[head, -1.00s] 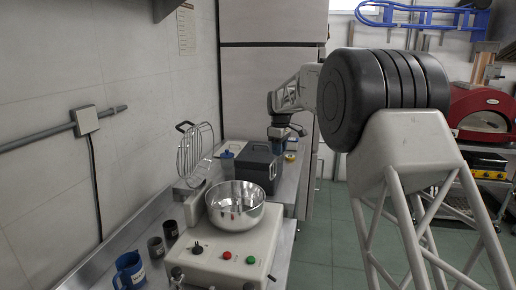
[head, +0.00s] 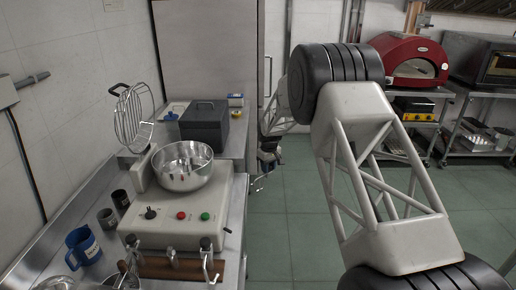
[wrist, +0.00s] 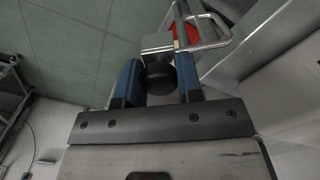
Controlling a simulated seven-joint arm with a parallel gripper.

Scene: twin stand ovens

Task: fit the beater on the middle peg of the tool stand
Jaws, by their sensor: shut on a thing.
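My gripper (wrist: 160,88) shows in the wrist view with its two blue fingers shut on the dark round grip of the beater (wrist: 160,72). A bent metal frame extends beyond the grip, with a red patch by it. In the head view my gripper (head: 268,160) is small, and the beater (head: 259,182) hangs below it, beside the counter's right edge. The tool stand (head: 165,267) is a brown bar at the bottom of the head view, in front of the mixer, with dark-topped posts. Its middle peg (head: 171,253) looks bare.
The mixer base (head: 170,228) with a steel bowl (head: 183,166) and raised wire guard (head: 133,118) fills the counter. A dark box (head: 205,122) stands behind. Mugs, one blue (head: 83,246), stand at left. Open green floor lies right of the counter.

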